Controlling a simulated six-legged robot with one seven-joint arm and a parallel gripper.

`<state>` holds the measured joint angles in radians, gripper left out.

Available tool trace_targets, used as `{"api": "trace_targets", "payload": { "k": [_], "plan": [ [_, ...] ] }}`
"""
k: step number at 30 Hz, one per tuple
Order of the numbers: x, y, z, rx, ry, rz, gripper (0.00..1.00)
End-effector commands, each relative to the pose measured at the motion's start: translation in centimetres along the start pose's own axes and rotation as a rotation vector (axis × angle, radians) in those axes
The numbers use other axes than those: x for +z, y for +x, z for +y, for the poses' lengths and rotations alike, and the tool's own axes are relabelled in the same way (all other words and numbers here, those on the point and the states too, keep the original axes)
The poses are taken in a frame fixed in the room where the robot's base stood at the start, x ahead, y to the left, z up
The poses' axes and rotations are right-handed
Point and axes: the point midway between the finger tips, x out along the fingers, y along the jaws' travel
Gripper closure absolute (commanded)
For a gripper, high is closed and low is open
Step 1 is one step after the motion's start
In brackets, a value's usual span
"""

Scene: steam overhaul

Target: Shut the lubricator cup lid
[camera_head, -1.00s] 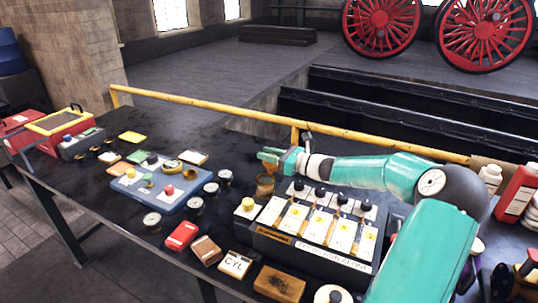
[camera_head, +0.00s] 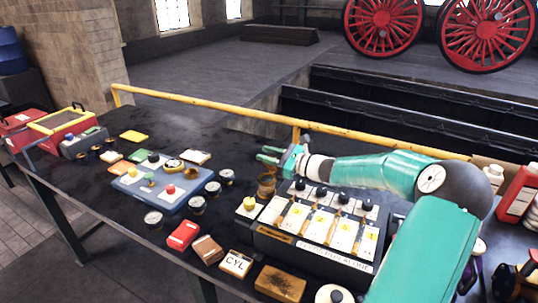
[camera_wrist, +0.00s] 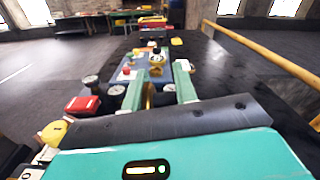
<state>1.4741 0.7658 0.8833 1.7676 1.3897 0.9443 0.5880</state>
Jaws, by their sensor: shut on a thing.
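The lubricator cup (camera_head: 266,188) is a small brass-brown cup on the dark bench, left of the black lubricator box (camera_head: 310,247). Its upper part looks tilted, but the lid's exact angle is too small to tell. My gripper (camera_head: 269,155) is just above and behind the cup in the head view, its green fingers pointing left. In the wrist view, my gripper (camera_wrist: 158,92) has its two fingers on either side of a narrow brass piece (camera_wrist: 149,97), which looks like the lid. The cup's lower part is hidden there.
A blue tray (camera_head: 137,197) with small parts lies to the left. A yellow-knobbed block (camera_head: 249,206) and round gauges (camera_head: 227,177) stand near the cup. A yellow rail (camera_head: 220,112) runs along the bench's back edge. Red and white bottles (camera_head: 515,190) stand right.

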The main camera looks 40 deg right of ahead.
Motion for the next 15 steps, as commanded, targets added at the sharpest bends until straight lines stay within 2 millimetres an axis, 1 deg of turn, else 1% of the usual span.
{"api": "trace_targets", "payload": {
  "k": [1,15],
  "plan": [
    [-0.3,-0.1,0.3,0.002,-0.014,0.006,0.94],
    [-0.1,-0.1,1.6,0.003,-0.245,0.007,0.94]
  ]
}}
